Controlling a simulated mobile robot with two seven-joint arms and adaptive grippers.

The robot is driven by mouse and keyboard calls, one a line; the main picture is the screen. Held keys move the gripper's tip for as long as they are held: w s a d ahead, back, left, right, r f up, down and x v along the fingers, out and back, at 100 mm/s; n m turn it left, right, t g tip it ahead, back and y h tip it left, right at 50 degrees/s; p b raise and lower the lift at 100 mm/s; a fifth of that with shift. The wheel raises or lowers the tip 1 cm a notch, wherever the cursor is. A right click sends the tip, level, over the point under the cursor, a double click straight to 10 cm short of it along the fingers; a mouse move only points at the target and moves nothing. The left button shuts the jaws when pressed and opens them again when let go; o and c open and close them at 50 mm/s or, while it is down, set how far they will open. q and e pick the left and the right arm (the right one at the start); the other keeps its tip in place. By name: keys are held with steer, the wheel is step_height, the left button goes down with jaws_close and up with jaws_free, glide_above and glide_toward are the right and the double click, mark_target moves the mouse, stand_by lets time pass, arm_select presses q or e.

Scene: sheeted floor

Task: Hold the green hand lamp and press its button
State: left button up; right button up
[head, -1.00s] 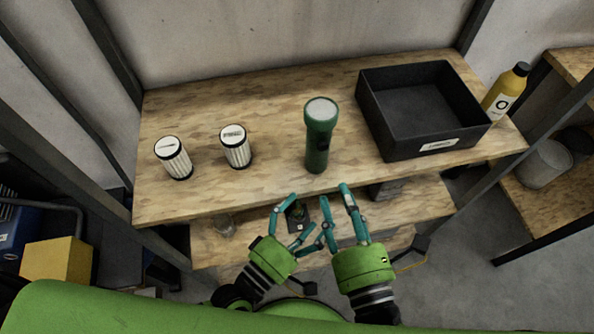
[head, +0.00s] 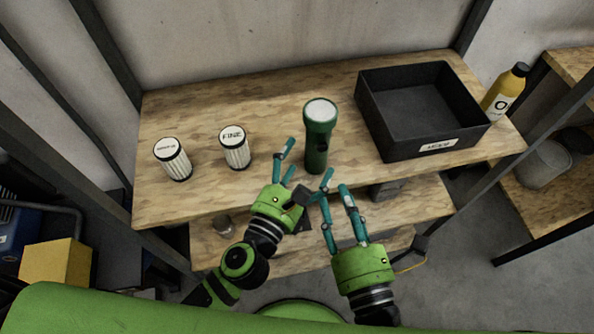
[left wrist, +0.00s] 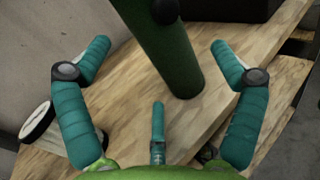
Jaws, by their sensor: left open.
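The green hand lamp (head: 317,146) stands upright on the upper wooden shelf, its pale round lens facing up. A dark button shows on the right side of its body. My left gripper (head: 306,160) is open at the shelf's front edge, just in front of the lamp and apart from it. In the left wrist view the lamp's lower body (left wrist: 172,55) rises ahead between the spread fingers of my left gripper (left wrist: 155,60). My right gripper (head: 335,188) is lower and to the right, in front of the shelf edge, with its fingers apart and nothing between them.
Two white ribbed canisters (head: 173,160) (head: 235,150) stand left of the lamp. A black open bin (head: 420,140) stands right of it, with a yellow bottle (head: 503,95) beyond. The upper shelf (head: 270,110) is bare around the lamp. A lower shelf (head: 420,205) lies beneath.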

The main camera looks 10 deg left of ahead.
mark_target(308, 155)
arm_select(q)
steer(key=shift+x, duration=2.3)
steer(key=c, duration=1.4)
steer(key=shift+o, duration=0.2)
arm_select(e)
jaws_close()
